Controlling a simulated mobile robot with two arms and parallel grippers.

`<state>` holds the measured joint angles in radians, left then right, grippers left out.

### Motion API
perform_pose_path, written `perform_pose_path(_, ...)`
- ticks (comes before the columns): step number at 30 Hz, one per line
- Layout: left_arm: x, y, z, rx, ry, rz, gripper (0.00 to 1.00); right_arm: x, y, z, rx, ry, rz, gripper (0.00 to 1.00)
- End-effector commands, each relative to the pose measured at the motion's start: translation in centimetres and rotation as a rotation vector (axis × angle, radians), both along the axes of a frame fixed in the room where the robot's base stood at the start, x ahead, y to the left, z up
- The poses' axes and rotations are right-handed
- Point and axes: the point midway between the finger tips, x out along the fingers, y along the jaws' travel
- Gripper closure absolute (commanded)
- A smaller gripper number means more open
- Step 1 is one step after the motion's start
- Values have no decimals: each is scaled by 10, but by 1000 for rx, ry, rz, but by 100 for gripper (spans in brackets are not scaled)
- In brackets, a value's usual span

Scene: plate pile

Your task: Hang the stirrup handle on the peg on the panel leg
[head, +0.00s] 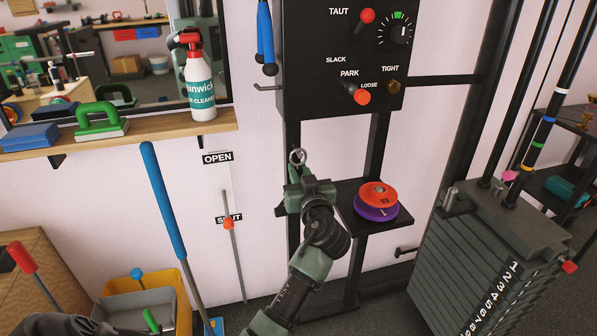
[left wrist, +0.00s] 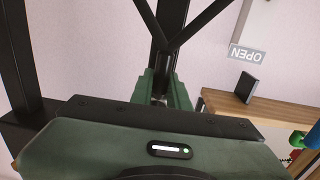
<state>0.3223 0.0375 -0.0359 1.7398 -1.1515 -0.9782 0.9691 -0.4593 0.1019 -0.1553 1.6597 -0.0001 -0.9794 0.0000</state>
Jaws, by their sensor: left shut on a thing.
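My left gripper (head: 297,190) is in front of the panel's left leg (head: 293,135), below the black panel. It is shut on the stirrup handle. A small metal ring (head: 297,156) of the handle stands just above the fingers. My right gripper is not in view.
A small dark shelf (head: 349,190) right of the gripper carries red and purple discs (head: 378,198). Blue handles (head: 266,38) hang beside the panel (head: 335,100), above a metal hook (head: 268,87). A weight stack (head: 480,265) stands right. A blue pole (head: 165,205) leans left.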

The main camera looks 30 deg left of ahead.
Motion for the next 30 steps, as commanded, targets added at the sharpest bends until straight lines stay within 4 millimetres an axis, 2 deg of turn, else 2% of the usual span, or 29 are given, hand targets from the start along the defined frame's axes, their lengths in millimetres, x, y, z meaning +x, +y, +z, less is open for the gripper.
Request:
perform_pose_path(7, 0, 0, 1, 1, -2, 0, 100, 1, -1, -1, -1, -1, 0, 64)
perform_pose_path(8, 0, 0, 1, 1, -2, 0, 81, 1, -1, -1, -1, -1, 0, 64)
perform_pose_path(9, 0, 0, 1, 1, -2, 0, 70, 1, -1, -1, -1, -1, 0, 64)
perform_pose_path(10, 0, 0, 1, 1, -2, 0, 61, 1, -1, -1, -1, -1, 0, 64)
perform_pose_path(11, 0, 0, 1, 1, -2, 0, 58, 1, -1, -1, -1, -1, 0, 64)
perform_pose_path(25, -1, -1, -1, -1, 1, -1, 58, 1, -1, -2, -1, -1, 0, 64)
perform_pose_path(30, -13, -16, -1, -3, -1, -4, 58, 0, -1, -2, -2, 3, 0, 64)
